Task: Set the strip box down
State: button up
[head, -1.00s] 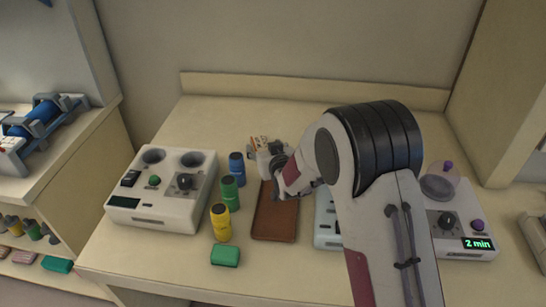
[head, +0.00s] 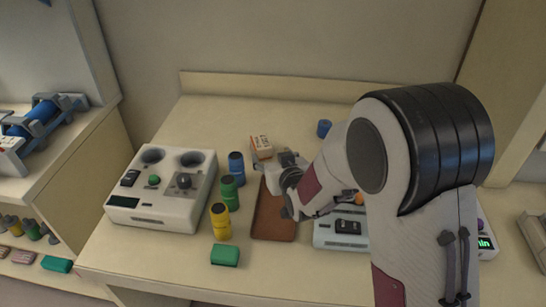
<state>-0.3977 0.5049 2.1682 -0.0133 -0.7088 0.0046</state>
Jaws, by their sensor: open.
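The strip box (head: 261,145), small, white and orange with print on it, stands at the back of the table, just beyond the far end of the brown tray (head: 272,222). My gripper (head: 262,165) is open at the near side of the box. Its fingers cover the box's lower part, so I cannot tell whether they touch it or what lies directly under it.
Blue (head: 236,168), green (head: 229,188) and yellow (head: 220,221) bottles stand left of the tray, with a green block (head: 225,254) in front. A white device (head: 161,190) is farther left. My arm covers much of the right side, including most of another device (head: 340,233).

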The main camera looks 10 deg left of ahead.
jog(key=shift+s+d+r, duration=0.1)
dwell(0.8)
jog(key=s+d+r+m+g+h, duration=0.1)
jog(key=s+d+r+g+h, duration=0.1)
jog(key=s+d+r, duration=0.45)
jog(key=s+d+r+m+g+h, duration=0.1)
jog(key=s+d+r, duration=0.3)
jog(key=s+d, duration=0.4)
jog(key=s+d+m+g+h, duration=0.1)
jog(key=s+d, duration=0.4)
jog(key=s, duration=0.6)
jog(key=s+d+m+g+h, duration=0.1)
jog(key=s+d, duration=0.5)
jog(key=s, duration=0.6)
jog(key=shift+s+r+m+g, duration=0.25)
jog(key=shift+r+g, duration=0.2)
jog(key=shift+g, duration=0.45)
